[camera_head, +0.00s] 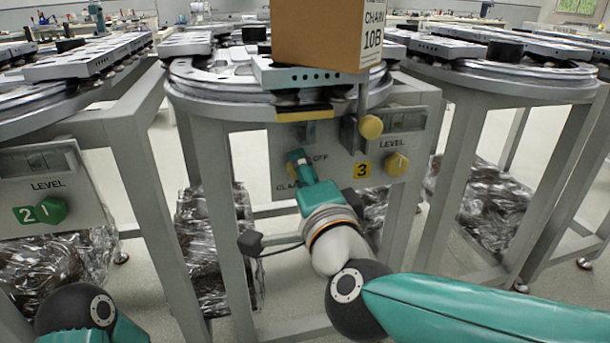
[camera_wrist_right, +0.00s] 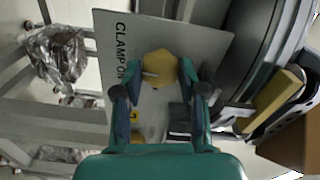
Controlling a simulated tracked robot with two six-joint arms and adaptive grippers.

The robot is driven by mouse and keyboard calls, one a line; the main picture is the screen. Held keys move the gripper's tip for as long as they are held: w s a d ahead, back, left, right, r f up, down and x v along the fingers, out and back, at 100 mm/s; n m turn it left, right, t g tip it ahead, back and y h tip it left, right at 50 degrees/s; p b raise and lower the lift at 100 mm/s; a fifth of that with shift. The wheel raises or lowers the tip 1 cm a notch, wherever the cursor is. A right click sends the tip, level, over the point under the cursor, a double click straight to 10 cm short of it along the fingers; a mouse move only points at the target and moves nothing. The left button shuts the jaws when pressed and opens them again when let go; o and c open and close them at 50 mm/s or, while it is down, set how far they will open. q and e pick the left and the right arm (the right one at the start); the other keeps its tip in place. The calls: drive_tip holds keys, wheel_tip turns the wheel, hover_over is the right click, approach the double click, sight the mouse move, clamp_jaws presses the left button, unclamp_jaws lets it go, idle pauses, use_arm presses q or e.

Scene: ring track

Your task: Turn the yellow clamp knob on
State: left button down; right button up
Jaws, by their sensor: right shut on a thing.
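The yellow clamp knob (camera_wrist_right: 160,68) shows in the right wrist view, with a pale mark pointing left toward the "CLAMP ON" lettering on its grey panel (camera_wrist_right: 215,42). My right gripper (camera_wrist_right: 161,90) has a finger on either side of the knob and is shut on it. In the head view, my right gripper (camera_head: 298,158) reaches the front panel (camera_head: 418,148) of the middle station and hides most of the clamp knob and part of its lettering. "OFF" is readable just right of the fingers. My left gripper is out of view; only part of that arm shows at bottom left.
A yellow LEVEL knob (camera_head: 396,163) and a yellow "3" tag (camera_head: 362,170) lie right of the gripper. A cardboard box (camera_head: 318,35) stands over the panel. A green knob (camera_head: 53,210) is on the left station.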

drive_tip(key=shift+w+d, duration=0.15)
drive_tip(key=shift+d, duration=0.1)
drive_tip(key=o, duration=1.1)
drive_tip(key=shift+f, duration=0.1)
drive_tip(key=shift+o, duration=0.2)
drive_tip(key=shift+a, duration=0.1)
drive_tip(key=shift+s, duration=0.2)
drive_tip(key=v, duration=1.1)
drive_tip(key=shift+s, duration=0.3)
